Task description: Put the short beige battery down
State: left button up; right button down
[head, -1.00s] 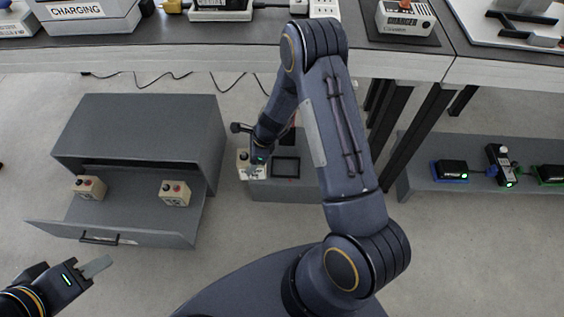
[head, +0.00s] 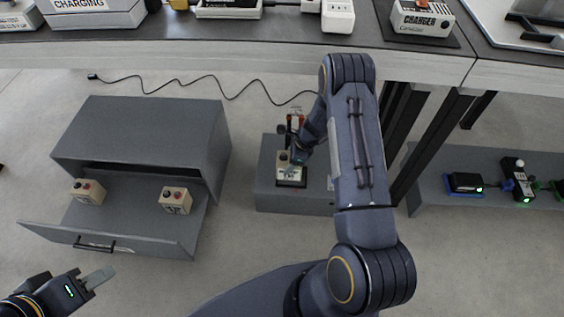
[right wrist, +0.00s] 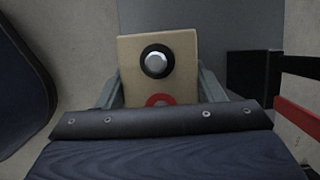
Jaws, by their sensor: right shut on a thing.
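The short beige battery (head: 289,172) is held in my right gripper (head: 297,158) above the grey low box in the head view. In the right wrist view the battery (right wrist: 158,70) sits between the two fingers, showing a black-and-white knob and a red ring. A dark square pad (head: 291,184) on the box shows just under the battery; I cannot tell if they touch. My left gripper (head: 97,279) is low at the left, away from everything; its finger gap is not clear.
The grey low box (head: 300,204) stands on the floor. To its left an open grey drawer (head: 130,222) holds two other beige batteries (head: 87,192), (head: 175,200). A worktable (head: 200,50) with chargers is behind. A low shelf (head: 440,195) with several devices is at right.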

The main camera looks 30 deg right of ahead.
jog(key=shift+w+d+f, duration=0.2)
jog(key=shift+d+f, duration=0.25)
jog(key=shift+f, duration=0.05)
jog(key=shift+d+f+b, duration=0.2)
jog(key=shift+f+b, duration=1.05)
jog(key=shift+f, duration=0.4)
jog(key=shift+f, duration=0.15)
jog(key=shift+c, duration=1.9)
grip_release()
jog(key=shift+f, duration=0.1)
jog(key=p+v, duration=0.2)
jog(key=v, duration=0.4)
jog(key=shift+s+r+p, duration=0.1)
jog(key=shift+r+p, duration=0.15)
jog(key=shift+p, duration=0.15)
jog(key=shift+s+d+r, duration=0.15)
jog(key=shift+d+r, duration=0.1)
jog(key=shift+r, duration=0.35)
